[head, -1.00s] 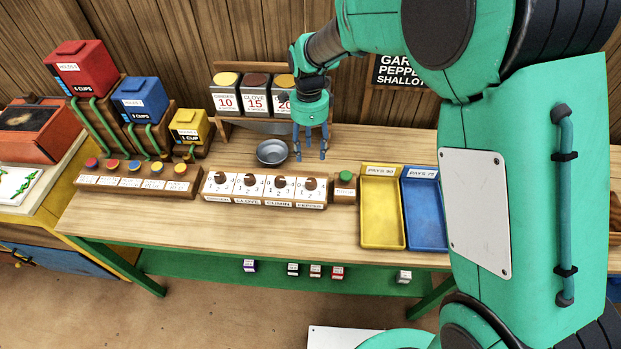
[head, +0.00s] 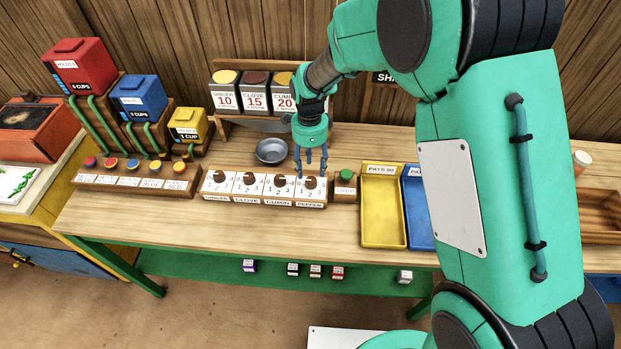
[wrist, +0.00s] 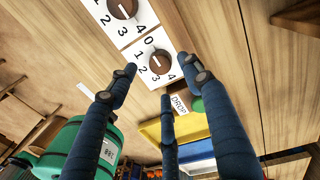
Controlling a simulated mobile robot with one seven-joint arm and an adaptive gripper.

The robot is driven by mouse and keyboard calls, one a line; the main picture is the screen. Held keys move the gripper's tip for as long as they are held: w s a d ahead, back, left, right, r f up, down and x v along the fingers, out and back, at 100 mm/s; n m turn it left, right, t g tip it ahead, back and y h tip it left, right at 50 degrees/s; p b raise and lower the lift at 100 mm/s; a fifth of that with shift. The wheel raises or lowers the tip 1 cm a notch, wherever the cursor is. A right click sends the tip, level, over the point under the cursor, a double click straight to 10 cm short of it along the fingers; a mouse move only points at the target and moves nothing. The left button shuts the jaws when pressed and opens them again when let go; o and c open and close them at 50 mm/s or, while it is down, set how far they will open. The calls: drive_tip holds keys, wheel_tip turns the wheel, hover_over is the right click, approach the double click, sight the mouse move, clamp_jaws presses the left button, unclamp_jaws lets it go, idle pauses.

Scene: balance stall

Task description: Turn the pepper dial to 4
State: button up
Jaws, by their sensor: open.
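The pepper dial (head: 310,183) is the brown knob at the right end of the row of dials on the bench, on a white plate numbered 0 to 4. In the wrist view the pepper dial (wrist: 158,63) lies between the fingertips, with a short white mark on its knob. I cannot tell for sure which number the mark points at. My gripper (head: 311,170) is open and empty, pointing down just above and behind the dial. In the wrist view its blue fingers (wrist: 158,78) are spread around the dial, with no clear contact.
The cumin dial (head: 280,181) stands close on the left. A green button (head: 346,175) on a block labelled DROP is close on the right, then a yellow tray (head: 382,240) and a blue tray (head: 416,238). A metal bowl (head: 272,151) sits behind the dials.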

sight(310, 180)
drive_tip(key=shift+s+f+b, duration=0.2)
drive_tip(key=shift+f+b, duration=0.2)
drive_tip(key=shift+f, duration=2.3)
drive_tip(key=c, duration=1.2)
